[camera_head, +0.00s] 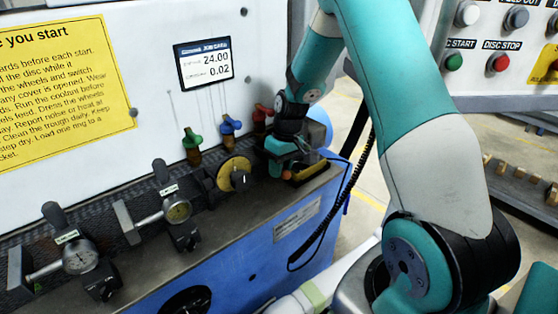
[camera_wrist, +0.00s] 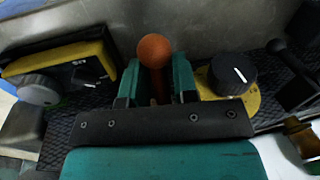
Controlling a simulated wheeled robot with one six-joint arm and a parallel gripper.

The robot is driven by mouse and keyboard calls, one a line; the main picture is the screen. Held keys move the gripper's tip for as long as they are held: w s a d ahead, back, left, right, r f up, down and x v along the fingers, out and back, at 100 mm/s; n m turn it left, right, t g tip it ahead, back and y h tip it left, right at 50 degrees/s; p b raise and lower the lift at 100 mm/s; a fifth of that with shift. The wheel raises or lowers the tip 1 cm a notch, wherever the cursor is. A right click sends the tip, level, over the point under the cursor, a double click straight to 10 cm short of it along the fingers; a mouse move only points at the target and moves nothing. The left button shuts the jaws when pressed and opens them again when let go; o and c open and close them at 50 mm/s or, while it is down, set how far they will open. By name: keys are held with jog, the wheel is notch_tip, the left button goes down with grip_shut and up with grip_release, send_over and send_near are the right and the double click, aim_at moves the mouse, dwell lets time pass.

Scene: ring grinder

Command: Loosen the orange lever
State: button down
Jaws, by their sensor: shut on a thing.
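The orange lever has a round orange ball (camera_wrist: 153,50) on a thin reddish stem in the wrist view. Its ball (camera_head: 287,175) shows small at the right end of the machine's ledge in the head view. My gripper (camera_wrist: 156,84) has one teal finger on each side of the stem, just below the ball, and is shut on the lever. In the head view my gripper (camera_head: 281,153) reaches down to the ledge and hides most of the lever. The lever's foot is hidden by the gripper in the wrist view.
A yellow dial with a black knob (camera_head: 239,178) stands close left of my gripper; it is at right in the wrist view (camera_wrist: 233,74). A yellow-edged box with knobs (camera_wrist: 68,78) stands on the other side. Green (camera_head: 192,143) and blue (camera_head: 230,125) handles stand behind the ledge.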

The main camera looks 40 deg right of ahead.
jog(key=shift+s+g, duration=0.1)
jog(key=shift+g, duration=0.2)
jog(key=c, duration=1.1)
grip_release()
